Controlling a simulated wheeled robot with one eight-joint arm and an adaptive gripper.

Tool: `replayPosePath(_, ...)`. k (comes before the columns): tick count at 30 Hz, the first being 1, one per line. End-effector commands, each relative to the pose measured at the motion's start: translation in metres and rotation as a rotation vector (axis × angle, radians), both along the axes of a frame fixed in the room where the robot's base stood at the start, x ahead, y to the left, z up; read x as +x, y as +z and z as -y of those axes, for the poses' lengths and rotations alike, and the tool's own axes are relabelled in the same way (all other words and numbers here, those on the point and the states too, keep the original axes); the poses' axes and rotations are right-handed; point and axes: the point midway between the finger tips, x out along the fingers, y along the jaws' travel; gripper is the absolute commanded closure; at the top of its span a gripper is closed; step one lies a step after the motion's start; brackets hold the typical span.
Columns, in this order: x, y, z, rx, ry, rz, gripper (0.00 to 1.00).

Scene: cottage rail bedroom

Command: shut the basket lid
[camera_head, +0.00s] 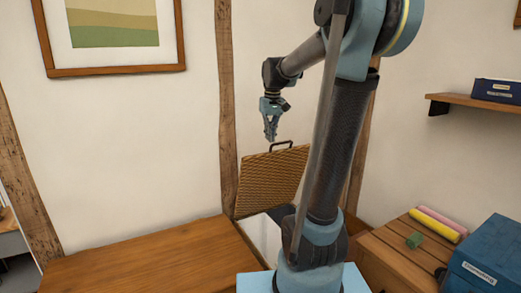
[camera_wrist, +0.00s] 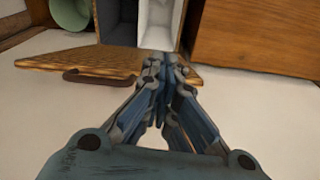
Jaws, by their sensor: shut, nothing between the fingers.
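The basket lid (camera_head: 272,180) is a woven tan panel with a dark handle (camera_head: 281,146) on its upper edge. It stands raised and tilted in the head view, so the basket is open. In the wrist view the lid (camera_wrist: 118,58) shows nearly edge-on, with its handle (camera_wrist: 98,77) at left. The open basket's pale and grey inside (camera_wrist: 160,22) lies beyond it. My gripper (camera_head: 271,139) is shut and empty, just above the lid's upper edge and left of the handle. The wrist view shows its fingertips (camera_wrist: 167,62) over the lid's edge; contact cannot be told.
A wooden surface (camera_head: 150,260) lies at front left. A slatted wooden top (camera_head: 395,255) at right bears a blue box (camera_head: 490,260), a green block (camera_head: 414,240) and pink and yellow rolls. A wall shelf (camera_head: 470,101) is at upper right. Plain wall is behind my gripper.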

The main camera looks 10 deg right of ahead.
Motion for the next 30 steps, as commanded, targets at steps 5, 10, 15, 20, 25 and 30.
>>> replayPosePath(5,0.061,0.013,-0.015,-0.002,0.047,-0.016,1.00)
replayPosePath(10,0.108,0.017,-0.028,-0.003,0.086,-0.027,1.00)
replayPosePath(15,0.136,0.017,-0.037,-0.004,0.110,-0.036,1.00)
replayPosePath(20,0.146,0.014,-0.040,-0.005,0.118,-0.038,1.00)
replayPosePath(25,0.147,-0.001,-0.040,-0.005,0.119,-0.038,1.00)
replayPosePath(30,0.149,-0.030,-0.041,-0.005,0.118,-0.038,1.00)
